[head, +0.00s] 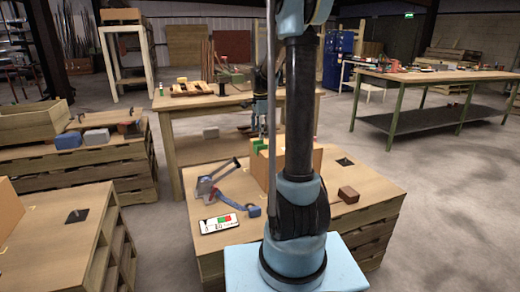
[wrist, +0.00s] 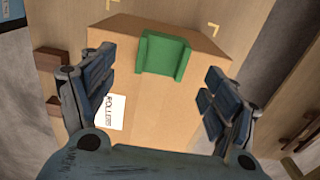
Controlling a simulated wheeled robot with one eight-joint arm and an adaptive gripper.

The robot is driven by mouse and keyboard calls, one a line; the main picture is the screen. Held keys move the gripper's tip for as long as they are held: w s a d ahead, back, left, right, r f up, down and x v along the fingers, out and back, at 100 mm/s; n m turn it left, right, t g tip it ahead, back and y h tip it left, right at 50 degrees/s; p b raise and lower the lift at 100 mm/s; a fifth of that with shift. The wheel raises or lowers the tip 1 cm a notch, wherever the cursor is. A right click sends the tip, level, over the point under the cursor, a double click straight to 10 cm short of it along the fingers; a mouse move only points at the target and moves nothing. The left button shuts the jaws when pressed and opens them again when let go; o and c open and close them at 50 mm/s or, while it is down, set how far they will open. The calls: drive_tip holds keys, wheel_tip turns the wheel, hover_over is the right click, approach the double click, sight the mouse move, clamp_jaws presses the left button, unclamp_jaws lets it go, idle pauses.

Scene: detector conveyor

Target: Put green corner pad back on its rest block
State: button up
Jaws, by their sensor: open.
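The green corner pad (wrist: 164,55) sits on the far top edge of a cardboard box (wrist: 150,105) in the wrist view. In the head view the pad (head: 259,145) shows on the box (head: 309,157), left of my arm. My gripper (wrist: 160,66) is open, with one finger to each side of the pad and visible gaps between. It holds nothing. A small brown block (head: 348,195) lies right of the box on the pallet table. I cannot tell for sure whether it is the rest block.
A lever tool (head: 214,182), a blue-and-red clamp-like tool (head: 238,205) and a tablet (head: 219,223) lie on the pallet table (head: 375,190). A dark plate (head: 344,162) lies at its right. A taller workbench (head: 185,105) stands behind.

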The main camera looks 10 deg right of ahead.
sight(261, 148)
drive_tip(key=shift+w+a+f, duration=0.1)
drive_tip(key=shift+f, duration=1.15)
drive_tip(key=shift+w+f, duration=0.1)
drive_tip(key=shift+f, duration=1.15)
drive_tip(key=c, duration=1.2)
